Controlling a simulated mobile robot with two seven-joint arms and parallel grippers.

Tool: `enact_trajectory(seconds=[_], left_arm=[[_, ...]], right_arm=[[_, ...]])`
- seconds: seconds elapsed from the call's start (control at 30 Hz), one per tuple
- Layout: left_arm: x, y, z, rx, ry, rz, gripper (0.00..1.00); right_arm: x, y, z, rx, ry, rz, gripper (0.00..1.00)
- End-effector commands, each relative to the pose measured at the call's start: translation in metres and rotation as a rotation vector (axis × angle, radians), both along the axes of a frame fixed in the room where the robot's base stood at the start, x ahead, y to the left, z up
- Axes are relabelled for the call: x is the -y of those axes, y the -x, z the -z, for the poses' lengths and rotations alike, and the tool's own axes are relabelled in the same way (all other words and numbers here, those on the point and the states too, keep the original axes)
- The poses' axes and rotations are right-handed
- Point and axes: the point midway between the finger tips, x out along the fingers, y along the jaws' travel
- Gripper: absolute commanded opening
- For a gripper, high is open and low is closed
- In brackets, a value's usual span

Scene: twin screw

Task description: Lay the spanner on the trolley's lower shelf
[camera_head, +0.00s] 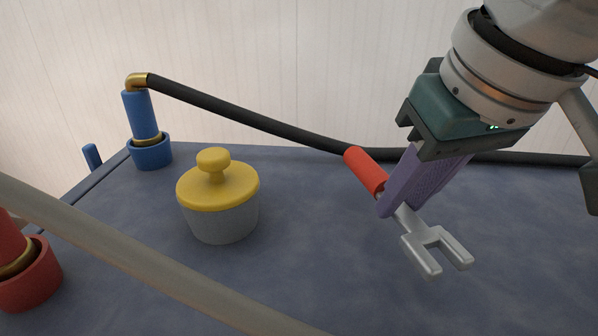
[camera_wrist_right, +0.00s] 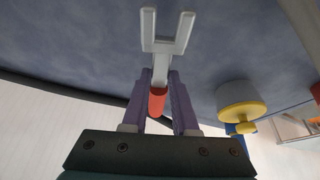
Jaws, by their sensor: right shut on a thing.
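The spanner (camera_head: 433,245) has a silver forked head and a red handle. My right gripper (camera_head: 408,192) is shut on it, with the purple fingers around its shank and handle. The fork points down and toward the front in the head view. In the right wrist view the spanner (camera_wrist_right: 162,45) sits between the two fingers (camera_wrist_right: 158,95), fork outward. It appears held above the blue-grey surface (camera_head: 320,240); the exact gap is hard to tell. I cannot make out the trolley's lower shelf for certain in either view. My left gripper is out of view.
A grey pot with a yellow lid (camera_head: 218,195) stands left of the spanner. A blue fitting (camera_head: 142,125) feeds a black hose (camera_head: 250,120) along the back.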

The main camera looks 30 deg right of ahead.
Motion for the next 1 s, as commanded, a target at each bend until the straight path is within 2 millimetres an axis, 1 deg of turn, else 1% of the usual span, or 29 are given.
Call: enact_trajectory(seconds=[0.03, 0.1, 0.2, 0.6, 0.63, 0.87, 0.9, 1.0], left_arm=[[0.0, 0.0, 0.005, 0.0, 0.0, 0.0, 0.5], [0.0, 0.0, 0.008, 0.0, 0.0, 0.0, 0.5], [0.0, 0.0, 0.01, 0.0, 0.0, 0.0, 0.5], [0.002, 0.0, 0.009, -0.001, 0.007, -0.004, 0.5], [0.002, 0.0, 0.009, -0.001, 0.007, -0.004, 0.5], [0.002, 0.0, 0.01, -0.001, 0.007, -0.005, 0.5], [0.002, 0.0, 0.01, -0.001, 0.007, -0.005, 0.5], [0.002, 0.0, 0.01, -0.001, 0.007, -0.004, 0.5]], right_arm=[[0.001, 0.001, 0.012, -0.004, 0.001, 0.001, 0.0], [0.0, 0.001, 0.024, -0.004, 0.0, 0.0, 0.0], [0.0, 0.001, 0.034, -0.002, 0.001, 0.0, 0.0], [0.0, 0.0, 0.038, 0.0, 0.0, 0.0, 0.0], [0.0, 0.0, 0.038, -0.001, 0.0, 0.0, 0.29], [0.0, 0.0, 0.038, -0.001, 0.0, 0.0, 0.55], [0.0, 0.0, 0.038, -0.001, 0.0, 0.0, 0.57], [0.0, 0.0, 0.038, -0.001, 0.0, 0.0, 0.57]])
